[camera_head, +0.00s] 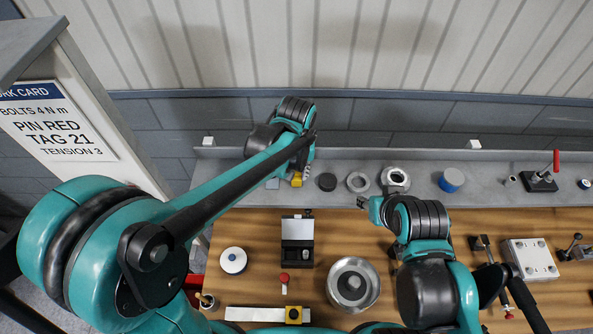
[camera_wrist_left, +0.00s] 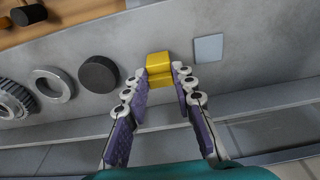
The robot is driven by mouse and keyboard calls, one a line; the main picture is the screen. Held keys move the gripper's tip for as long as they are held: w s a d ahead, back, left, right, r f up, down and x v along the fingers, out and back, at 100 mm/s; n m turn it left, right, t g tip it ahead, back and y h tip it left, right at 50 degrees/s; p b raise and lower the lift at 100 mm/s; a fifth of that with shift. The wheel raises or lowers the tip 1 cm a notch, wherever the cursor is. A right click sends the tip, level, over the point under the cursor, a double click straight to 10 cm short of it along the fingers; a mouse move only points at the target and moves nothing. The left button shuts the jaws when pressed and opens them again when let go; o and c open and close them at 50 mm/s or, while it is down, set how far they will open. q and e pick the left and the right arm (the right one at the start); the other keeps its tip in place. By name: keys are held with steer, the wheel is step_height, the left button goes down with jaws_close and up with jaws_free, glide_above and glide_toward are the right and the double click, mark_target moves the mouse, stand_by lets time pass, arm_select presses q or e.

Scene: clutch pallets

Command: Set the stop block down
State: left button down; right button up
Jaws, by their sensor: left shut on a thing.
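The yellow stop block (camera_wrist_left: 158,66) is between the fingertips of my left gripper (camera_wrist_left: 160,82), which is shut on it. In the head view the block (camera_head: 297,180) shows below my left gripper (camera_head: 303,174), over the grey rear shelf (camera_head: 330,164). A pale blue-grey square (camera_wrist_left: 208,48) lies on the shelf beside the block, apart from it. I cannot tell if the block touches the shelf. My right gripper (camera_head: 364,203) hangs over the shelf's front edge; its finger state is unclear.
A dark disc (camera_wrist_left: 98,74), a grey ring (camera_wrist_left: 52,84) and a bearing-like ring (camera_head: 396,179) stand in a row on the shelf. A blue-topped part (camera_head: 451,180) is farther right. The wooden bench holds an open black case (camera_head: 297,228) and a round metal dish (camera_head: 353,284).

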arm_select(q)
steer(key=shift+f, duration=0.2)
steer(key=c, duration=1.3)
jaws_free()
steer(key=shift+o, duration=0.2)
steer(key=shift+r, duration=0.2)
steer(key=shift+r, duration=0.25)
step_height(320, 180, up, 12)
steer(key=s, duration=0.1)
steer(key=shift+s+f, duration=0.25)
